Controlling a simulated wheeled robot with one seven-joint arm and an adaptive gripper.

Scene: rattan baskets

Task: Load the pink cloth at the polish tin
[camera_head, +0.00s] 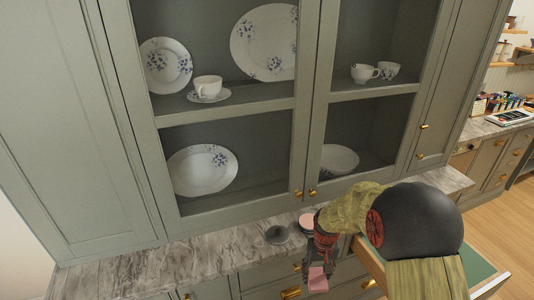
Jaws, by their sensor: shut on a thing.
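The pink cloth (318,281) is a small pink piece at the tip of my gripper (318,266), in front of the counter's front edge. My gripper is shut on it and points downward. A round grey tin-like thing (277,234), perhaps the polish tin, stands on the marble counter, left of and behind my gripper. A small round pinkish thing (307,220) is also on the counter, close behind my gripper and partly hidden by it. I cannot tell for sure which of the two is the polish tin.
The marble counter (150,272) is clear to the left. A green-lined open drawer (478,266) juts out at the right, partly hidden by my arm. Brass-handled drawers lie below the counter. A grey-green glazed cabinet (232,222) with plates and cups rises behind.

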